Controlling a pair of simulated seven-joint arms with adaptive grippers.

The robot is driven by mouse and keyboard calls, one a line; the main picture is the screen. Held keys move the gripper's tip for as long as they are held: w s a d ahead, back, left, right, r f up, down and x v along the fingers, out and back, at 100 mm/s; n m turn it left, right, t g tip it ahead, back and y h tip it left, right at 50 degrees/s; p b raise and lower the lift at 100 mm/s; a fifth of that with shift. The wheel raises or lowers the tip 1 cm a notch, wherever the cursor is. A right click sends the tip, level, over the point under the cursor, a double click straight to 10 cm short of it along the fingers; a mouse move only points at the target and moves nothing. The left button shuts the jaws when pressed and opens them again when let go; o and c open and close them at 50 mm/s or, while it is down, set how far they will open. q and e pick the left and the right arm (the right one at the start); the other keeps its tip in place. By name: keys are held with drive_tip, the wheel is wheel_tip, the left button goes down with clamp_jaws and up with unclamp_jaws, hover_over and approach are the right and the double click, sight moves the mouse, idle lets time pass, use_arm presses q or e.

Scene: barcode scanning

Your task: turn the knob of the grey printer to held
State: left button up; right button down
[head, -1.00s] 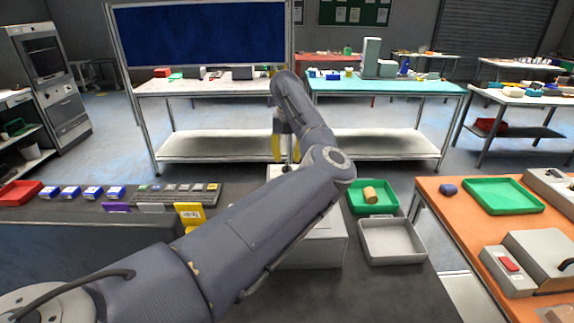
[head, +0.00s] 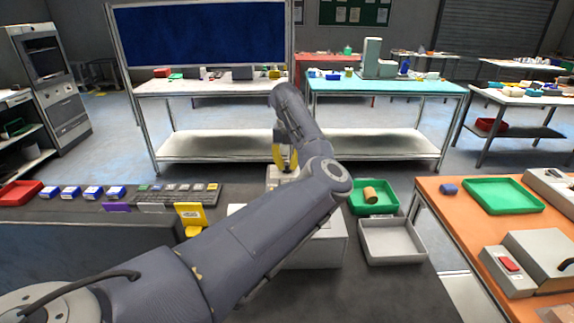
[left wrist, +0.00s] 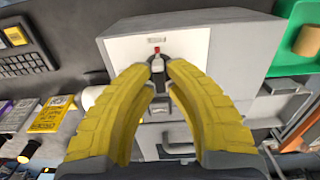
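The grey printer (head: 322,252) stands on the dark table in the head view, partly hidden behind my left arm. It fills the upper middle of the left wrist view (left wrist: 232,48), with a pale panel on it. The knob (left wrist: 157,62), a grey bar with a red tip inside a dark ring, shows there between the yellow fingertips. My left gripper (head: 283,157) points down at the printer. In the left wrist view, its fingers (left wrist: 158,75) stand apart on either side of the knob; I cannot tell whether they touch it. My right gripper is out of view.
A green tray (head: 352,208) with a tan cylinder (head: 370,194) and a grey tray (head: 391,257) lie right of the printer. A keyboard (head: 180,192), a yellow sign (head: 190,214) and several blue-and-white boxes lie left. An orange table (head: 440,215) stands at the right.

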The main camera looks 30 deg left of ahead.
use_arm(q)
clamp_jaws()
drive_tip(key=shift+n, duration=0.3)
drive_tip(key=n, duration=0.8)
drive_tip(key=shift+w, duration=0.1)
drive_tip(key=n, duration=0.5)
drive_tip(key=shift+w+n, duration=0.15)
drive_tip(key=shift+n, duration=1.85)
